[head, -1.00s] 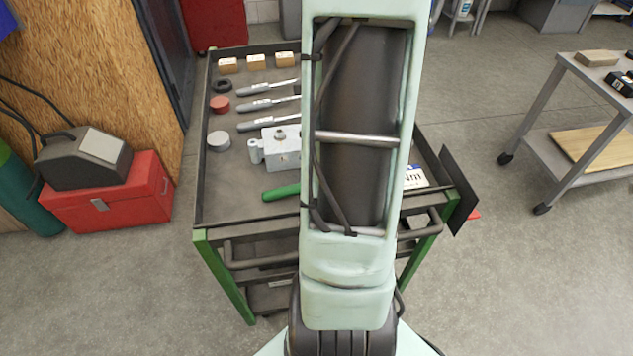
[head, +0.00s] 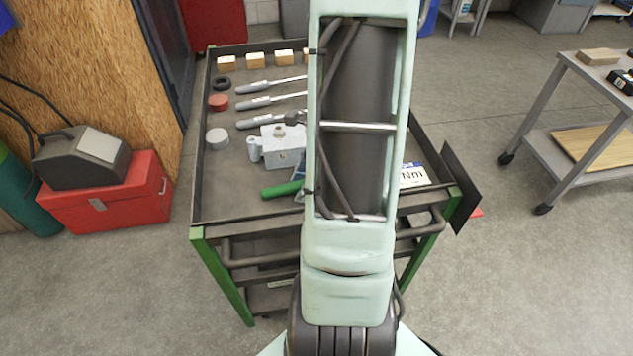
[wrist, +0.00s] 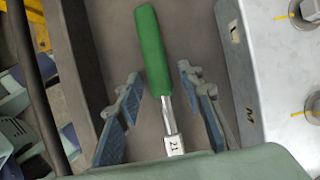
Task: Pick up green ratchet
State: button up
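The green ratchet (wrist: 152,52) lies on the cart's tray, with its green handle and a silver shaft bearing a label marked 21. Its green handle also shows in the head view (head: 281,190), left of my arm, which hides the rest. In the wrist view my gripper (wrist: 157,90) is open, its blue-padded fingers on either side of the ratchet's shaft and lower handle. I see gaps between the fingers and the ratchet. The gripper's palm edge covers the far end of the shaft.
A grey metal block (head: 282,146) stands close beside the ratchet. Torque wrenches (head: 268,102), wooden blocks (head: 256,60) and round pieces (head: 218,102) lie on the cart tray (head: 225,190). The tray's raised rim (wrist: 80,60) runs close to one finger.

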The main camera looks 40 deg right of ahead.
aim_at(296, 183)
grip_shut()
dwell(0.3)
jog(key=shift+r, duration=0.45)
notch_tip(296, 183, up, 2)
jog(key=shift+r+p, duration=0.25)
jog(key=shift+p, duration=0.2)
jog(key=s+d+r+p, duration=0.1)
jog(key=s+d+r, duration=0.7)
jog(key=s, duration=0.3)
jog(key=shift+s+r+p, duration=0.25)
jog(key=shift+r+p, duration=0.05)
jog(key=shift+r, duration=0.55)
